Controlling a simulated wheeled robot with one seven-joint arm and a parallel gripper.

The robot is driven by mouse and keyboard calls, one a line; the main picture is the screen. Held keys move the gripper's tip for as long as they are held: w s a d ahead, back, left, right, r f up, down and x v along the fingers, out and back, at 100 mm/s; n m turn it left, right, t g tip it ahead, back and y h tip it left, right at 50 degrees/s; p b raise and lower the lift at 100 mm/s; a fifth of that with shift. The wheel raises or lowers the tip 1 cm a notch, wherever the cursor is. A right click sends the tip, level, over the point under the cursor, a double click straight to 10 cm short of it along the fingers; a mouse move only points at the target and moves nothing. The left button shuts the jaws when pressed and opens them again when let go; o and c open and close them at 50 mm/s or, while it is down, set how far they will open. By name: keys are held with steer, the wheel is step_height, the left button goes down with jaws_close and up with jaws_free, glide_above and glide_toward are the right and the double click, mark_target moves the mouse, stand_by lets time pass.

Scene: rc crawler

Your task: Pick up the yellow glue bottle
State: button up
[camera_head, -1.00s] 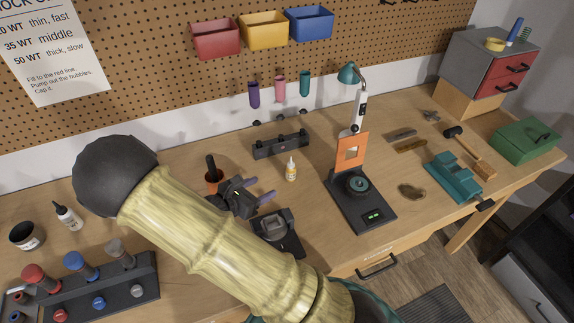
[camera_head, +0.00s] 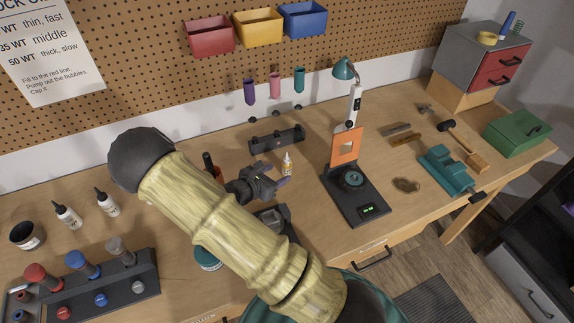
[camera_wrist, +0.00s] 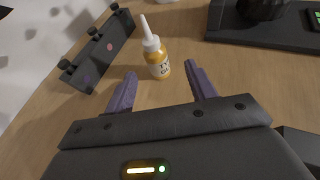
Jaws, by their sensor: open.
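The yellow glue bottle (camera_head: 287,164) stands upright on the bench, with a white cap and nozzle. In the wrist view the bottle (camera_wrist: 158,64) is just beyond my fingertips, close to midway between them, and its label faces me. My gripper (camera_head: 276,174) is low over the bench, close to the bottle on its left side in the head view. In the wrist view my gripper (camera_wrist: 162,78) has its two purple fingers spread apart with nothing between them.
A dark rack (camera_wrist: 100,48) lies left of the bottle. A black scale (camera_head: 358,200) with an orange frame (camera_head: 344,158) stands to its right. A dark device (camera_head: 275,222) is partly behind my arm. Two white bottles (camera_head: 107,202) stand at left. Bench between bottle and scale is clear.

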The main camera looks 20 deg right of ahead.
mark_target(291, 164)
steer(key=x, duration=0.3)
steer(key=shift+r, duration=0.1)
steer(key=shift+w+d, duration=0.1)
steer(key=shift+d, duration=0.1)
steer(key=shift+a, duration=0.1)
steer(key=p+x, duration=0.2)
steer(key=x, duration=0.2)
steer(key=shift+w+r+p, duration=0.1)
steer(key=shift+w+p, duration=0.1)
steer(key=shift+p, duration=0.2)
steer(key=shift+w+d+f, duration=0.25)
steer(key=shift+d+f, duration=0.05)
steer(key=shift+d, duration=0.25)
steer(key=shift+a, duration=0.1)
steer(key=shift+c, duration=0.5)
steer(key=c, duration=1)
